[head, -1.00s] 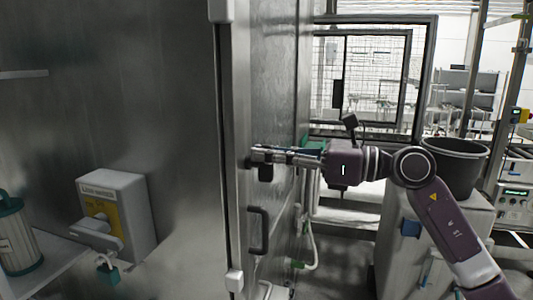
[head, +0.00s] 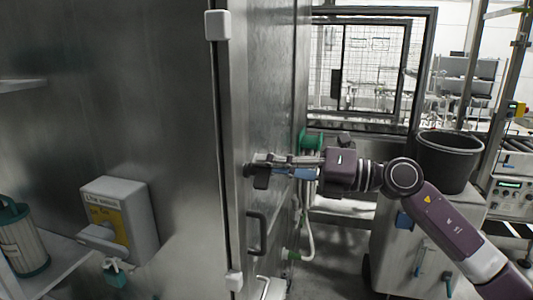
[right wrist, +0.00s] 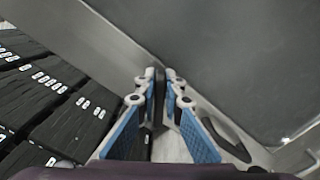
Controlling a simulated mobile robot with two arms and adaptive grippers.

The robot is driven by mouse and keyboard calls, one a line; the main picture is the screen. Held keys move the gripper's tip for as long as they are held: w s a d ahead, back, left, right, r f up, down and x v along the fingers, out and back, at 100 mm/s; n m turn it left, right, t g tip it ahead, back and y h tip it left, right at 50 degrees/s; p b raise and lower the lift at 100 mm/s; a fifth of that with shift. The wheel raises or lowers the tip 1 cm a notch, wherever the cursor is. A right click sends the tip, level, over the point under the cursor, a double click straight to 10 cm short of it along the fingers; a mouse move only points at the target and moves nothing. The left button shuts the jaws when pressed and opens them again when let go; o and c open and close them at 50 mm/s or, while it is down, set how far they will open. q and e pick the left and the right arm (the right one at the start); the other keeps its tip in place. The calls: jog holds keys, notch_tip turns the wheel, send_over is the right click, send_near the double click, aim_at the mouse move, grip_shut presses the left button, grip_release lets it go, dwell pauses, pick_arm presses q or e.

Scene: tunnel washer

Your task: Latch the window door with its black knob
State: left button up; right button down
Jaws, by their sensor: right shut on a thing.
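The window door (head: 273,95) is seen almost edge-on in the head view, a metal door that looks closed against the washer's side. In the right wrist view its frame surrounds a dark pane (right wrist: 245,55). My right gripper (head: 262,173) reaches in from the right, at the door's near edge. It is shut on the black knob (right wrist: 159,92), which shows as a narrow dark strip between the fingertips. The fingers hide most of the knob, and I cannot tell whether the latch is engaged. My left gripper is out of view.
A black bar handle (head: 255,232) sits on the door below my gripper. A grey switch box (head: 143,215) and a green-lidded canister (head: 22,240) are at left. A black bucket (head: 447,165) stands on a cabinet near my right arm. Black slatted panels (right wrist: 60,100) show in the wrist view.

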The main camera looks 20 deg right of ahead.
jog(key=m+p, duration=0.2)
jog(key=f+m+p, duration=0.1)
jog(key=m+p, duration=0.1)
jog(key=m, duration=0.1)
jog(key=shift+f, duration=0.1)
jog(key=shift+f+m+p, duration=0.25)
jog(key=shift+m+p, duration=0.75)
jog(key=shift+p, duration=0.1)
jog(key=shift+a+f, duration=0.1)
jog(key=c, duration=2)
grip_release()
jog(key=shift+c, duration=0.2)
jog(key=shift+r, duration=0.25)
